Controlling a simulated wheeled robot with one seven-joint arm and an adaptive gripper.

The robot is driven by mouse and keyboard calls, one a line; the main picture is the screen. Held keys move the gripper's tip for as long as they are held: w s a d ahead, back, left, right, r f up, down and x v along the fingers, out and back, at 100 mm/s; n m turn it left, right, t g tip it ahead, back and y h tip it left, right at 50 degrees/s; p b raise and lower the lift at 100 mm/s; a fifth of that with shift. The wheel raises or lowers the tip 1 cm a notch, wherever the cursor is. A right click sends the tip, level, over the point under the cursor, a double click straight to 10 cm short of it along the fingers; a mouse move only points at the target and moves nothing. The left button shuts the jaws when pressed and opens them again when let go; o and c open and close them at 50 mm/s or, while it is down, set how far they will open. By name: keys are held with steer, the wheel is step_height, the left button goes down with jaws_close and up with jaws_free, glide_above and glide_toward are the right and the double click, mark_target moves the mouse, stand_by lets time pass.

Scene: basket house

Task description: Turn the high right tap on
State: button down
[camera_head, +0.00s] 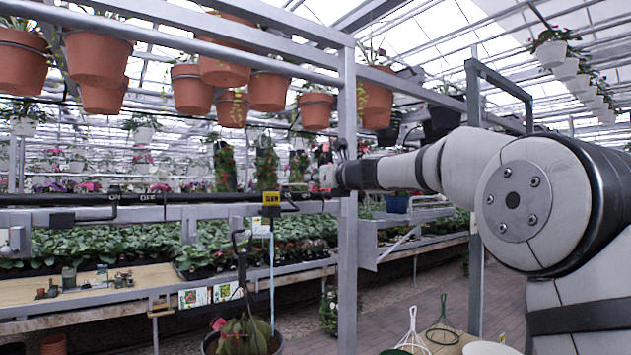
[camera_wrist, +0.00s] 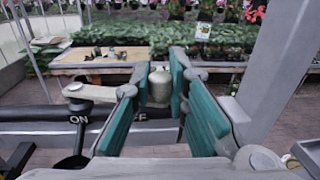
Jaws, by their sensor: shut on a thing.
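A black horizontal pipe (camera_head: 220,211) carries the words ON and OFF at its left part in the head view. In the wrist view the same kind of pipe (camera_wrist: 40,140) shows ON and part of a second word behind my fingers. My gripper (camera_head: 325,177) reaches leftward past the upright post in the head view, above the pipe. In the wrist view the teal pads of my gripper (camera_wrist: 159,75) stand either side of a rounded beige-grey tap handle (camera_wrist: 159,88), and it is shut on it. The handle's lower part and the tap body are hidden.
A grey upright post (camera_head: 347,265) stands close beside my gripper; it also fills the right of the wrist view (camera_wrist: 275,75). A yellow tag (camera_head: 271,198) is on the pipe. Terracotta pots (camera_head: 98,59) hang above. A wooden bench (camera_head: 95,290) lies beyond the pipe.

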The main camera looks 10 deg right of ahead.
steer(key=s+a+m+h+b, duration=0.4)
steer(key=s+m+h, duration=0.3)
steer(key=s+h, duration=0.2)
steer(key=shift+a+m+h, duration=0.3)
steer(key=shift+a+h, duration=0.35)
steer(key=shift+h, duration=0.65)
steer(key=shift+a+r, duration=0.1)
steer(key=c, duration=1.5)
jaws_free()
steer(key=shift+c, duration=0.2)
steer(key=v, duration=1.2)
steer(key=shift+r, duration=0.1)
